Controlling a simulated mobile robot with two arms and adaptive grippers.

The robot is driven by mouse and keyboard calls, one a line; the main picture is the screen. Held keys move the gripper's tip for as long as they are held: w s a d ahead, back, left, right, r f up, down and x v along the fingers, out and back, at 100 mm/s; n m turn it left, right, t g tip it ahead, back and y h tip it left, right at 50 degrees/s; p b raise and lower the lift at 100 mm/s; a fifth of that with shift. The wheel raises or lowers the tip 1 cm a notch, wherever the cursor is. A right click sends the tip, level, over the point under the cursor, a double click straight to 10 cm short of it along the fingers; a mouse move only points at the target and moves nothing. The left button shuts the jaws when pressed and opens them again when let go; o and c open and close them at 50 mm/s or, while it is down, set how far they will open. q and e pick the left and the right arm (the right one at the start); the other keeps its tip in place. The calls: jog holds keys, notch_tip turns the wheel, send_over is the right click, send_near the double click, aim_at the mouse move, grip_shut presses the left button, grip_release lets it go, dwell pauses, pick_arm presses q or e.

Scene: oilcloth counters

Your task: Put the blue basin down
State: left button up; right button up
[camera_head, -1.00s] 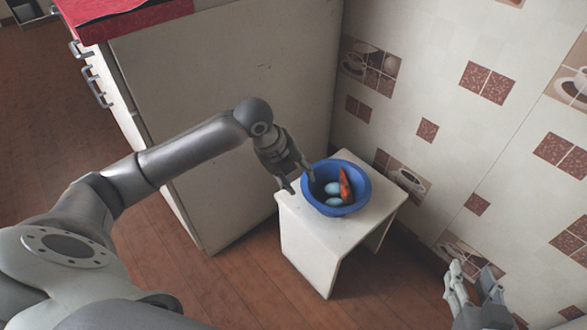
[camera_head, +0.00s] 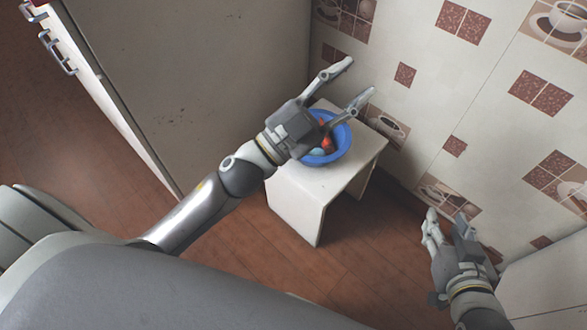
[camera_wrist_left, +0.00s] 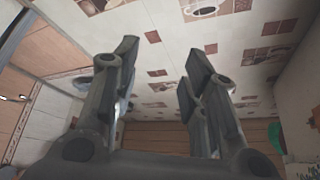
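The blue basin (camera_head: 343,150) stands upright on a small white stool (camera_head: 305,195) in the head view. An orange-red item (camera_head: 327,143) and a pale blue item (camera_head: 318,152) show inside it; the rest of its inside is hidden behind my gripper. My left gripper (camera_head: 357,82) is open and empty, with its fingers spread above and beyond the basin, pointing to the wall. In the left wrist view my left gripper (camera_wrist_left: 160,65) also shows open with nothing between the fingers. My right gripper (camera_head: 448,220) is at the lower right, away from the stool; its finger gap is unclear.
A tall white cabinet side (camera_head: 200,80) stands left of the stool. A tiled wall (camera_head: 440,80) is close behind and to the right. Wooden floor (camera_head: 350,260) lies free in front of the stool.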

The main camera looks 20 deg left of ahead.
pick_arm(q)
jog(key=a+f+n+y, duration=0.6)
jog(key=f+n+y, duration=0.1)
jog(key=n+y, duration=0.2)
jog(key=s+f+n+g, duration=0.1)
jog(key=s+f+g, duration=0.2)
jog(key=f, duration=0.3)
jog(key=s+f+n+g+y, duration=0.1)
jog(key=s+f+g, duration=0.2)
jog(key=f, duration=0.3)
jog(key=shift+s+a+f+g, duration=0.2)
jog(key=shift+s+f+g, duration=0.15)
jog(key=shift+f+g, duration=0.05)
